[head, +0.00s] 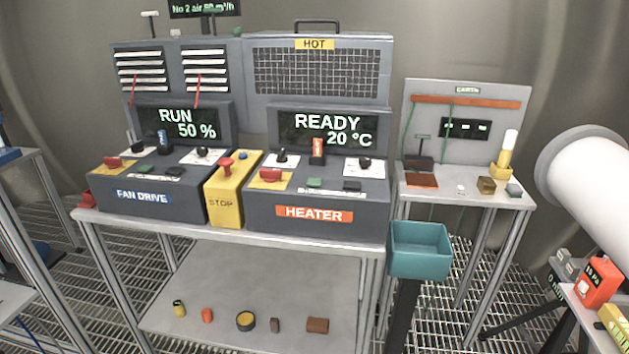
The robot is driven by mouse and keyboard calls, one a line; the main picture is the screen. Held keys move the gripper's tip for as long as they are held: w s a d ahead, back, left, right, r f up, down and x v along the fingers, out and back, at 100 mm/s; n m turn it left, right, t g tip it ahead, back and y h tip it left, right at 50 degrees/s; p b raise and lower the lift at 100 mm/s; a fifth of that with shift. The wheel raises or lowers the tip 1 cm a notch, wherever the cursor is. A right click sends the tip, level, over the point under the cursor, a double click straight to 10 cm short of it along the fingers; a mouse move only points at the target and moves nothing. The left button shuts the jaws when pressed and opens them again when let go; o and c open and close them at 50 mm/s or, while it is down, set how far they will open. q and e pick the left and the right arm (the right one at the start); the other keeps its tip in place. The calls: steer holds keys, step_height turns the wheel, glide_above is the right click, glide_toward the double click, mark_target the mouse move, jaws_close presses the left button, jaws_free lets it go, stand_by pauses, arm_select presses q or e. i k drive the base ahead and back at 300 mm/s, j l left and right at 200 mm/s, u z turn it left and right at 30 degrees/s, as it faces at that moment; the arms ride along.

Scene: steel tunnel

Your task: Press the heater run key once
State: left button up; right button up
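The heater control box (315,205) stands on the right half of the main bench, with an orange HEATER label (313,214). Its display (328,131) reads READY 20 °C. On its sloped panel I see a small green key (314,183), a dark key (352,186), a red handle (270,175) on a yellow plate, and two dark knobs. The key lettering is too small to read, so I cannot tell which key is marked run. Nothing touches the panel. Neither of my grippers is in view.
The fan drive box (147,197), reading RUN 50 %, stands left of a yellow STOP box (225,196) with a red button. A teal bin (419,249) stands at the bench's front right. A side table (463,193) and white cylinder (590,180) are to the right.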

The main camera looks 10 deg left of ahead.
mark_target(312, 182)
steer(key=i+l+u, duration=0.65)
steer(key=i+l, duration=0.15)
steer(key=l, duration=0.2)
